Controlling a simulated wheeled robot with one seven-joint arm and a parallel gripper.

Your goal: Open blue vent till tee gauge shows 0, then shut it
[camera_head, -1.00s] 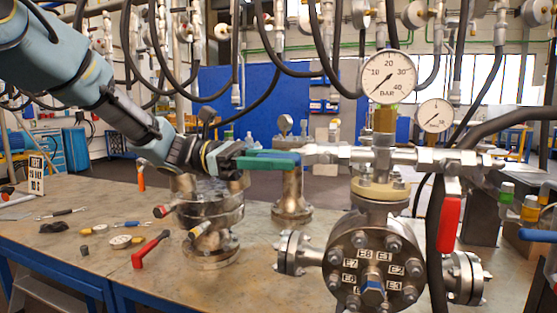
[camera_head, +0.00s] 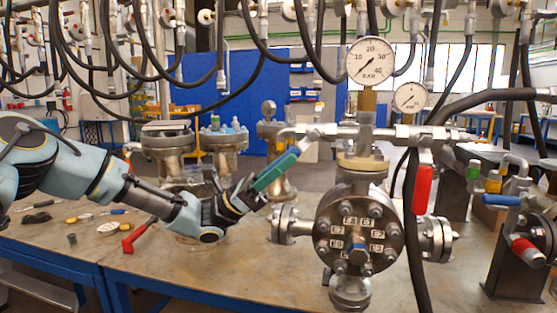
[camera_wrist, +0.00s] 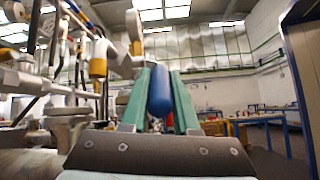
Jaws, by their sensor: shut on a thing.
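My gripper (camera_head: 288,162) has teal fingers, shut on the blue vent handle. In the wrist view the blue handle (camera_wrist: 160,92) lies between the fingers; in the head view they mostly hide it. The lever slants down and left from its silver valve (camera_head: 305,132) at the left end of the tee pipework. The large BAR gauge (camera_head: 371,60) stands on the tee above the flanged vessel (camera_head: 358,228). Its needle points lower left, at the low end of the scale; the exact value is too small to read. A smaller gauge (camera_head: 411,97) stands to its right.
A red lever (camera_head: 422,190) hangs at the right of the tee. Another blue handle (camera_head: 500,200) and a red one (camera_head: 528,250) are at far right. Black hoses hang overhead and beside the vessel. A red-handled tool (camera_head: 138,235) lies on the bench (camera_head: 215,275).

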